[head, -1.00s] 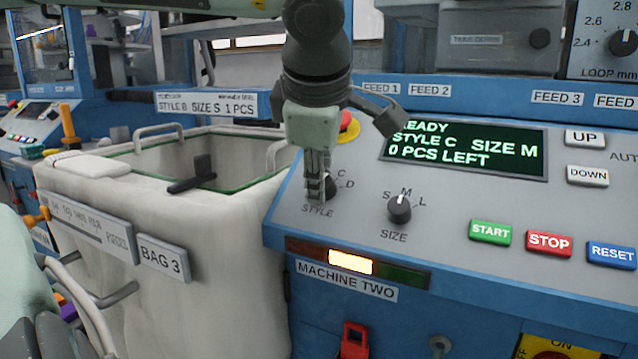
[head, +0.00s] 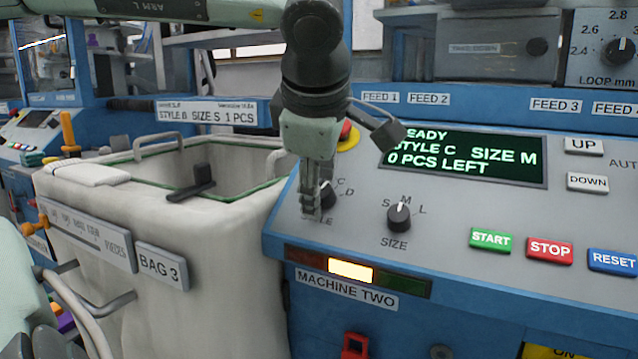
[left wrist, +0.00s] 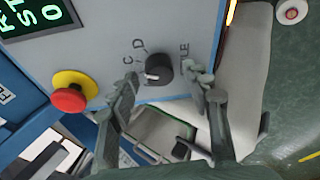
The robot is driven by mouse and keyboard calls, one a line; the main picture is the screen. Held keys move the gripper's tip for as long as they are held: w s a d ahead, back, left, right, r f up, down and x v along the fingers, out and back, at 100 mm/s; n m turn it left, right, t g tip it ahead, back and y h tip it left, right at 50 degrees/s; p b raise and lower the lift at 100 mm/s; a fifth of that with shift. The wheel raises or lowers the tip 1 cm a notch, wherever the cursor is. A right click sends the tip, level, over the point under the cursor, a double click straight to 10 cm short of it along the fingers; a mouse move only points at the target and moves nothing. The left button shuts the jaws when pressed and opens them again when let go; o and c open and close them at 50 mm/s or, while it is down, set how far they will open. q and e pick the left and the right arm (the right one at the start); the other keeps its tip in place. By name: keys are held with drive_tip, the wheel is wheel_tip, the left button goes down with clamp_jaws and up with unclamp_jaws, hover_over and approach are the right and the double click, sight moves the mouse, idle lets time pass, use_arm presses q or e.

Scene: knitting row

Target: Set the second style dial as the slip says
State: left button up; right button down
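The style dial (head: 328,194) of machine two is a black knob with a white pointer, left of the size dial. It also shows in the left wrist view (left wrist: 160,69), its pointer turned toward the left finger, near the C mark. The letters before C are hidden by that finger. My left gripper (head: 312,213) points down at the dial. In the left wrist view its fingers (left wrist: 165,82) are spread on either side of the knob, with gaps visible. The slip (head: 207,111) reads STYLE B SIZE S 1 PCS. The display (head: 465,157) reads STYLE C, SIZE M, 0 PCS LEFT. My right gripper is not in view.
The size dial (head: 399,215) is close by on the right, pointing near M. A red emergency button on a yellow ring (left wrist: 69,98) is near the left gripper. START (head: 490,240), STOP (head: 550,250) and RESET buttons are further right. A bag bin (head: 100,207) stands left.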

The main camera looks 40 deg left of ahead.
use_arm(q)
drive_tip(key=v, duration=1.2)
idle(0.5)
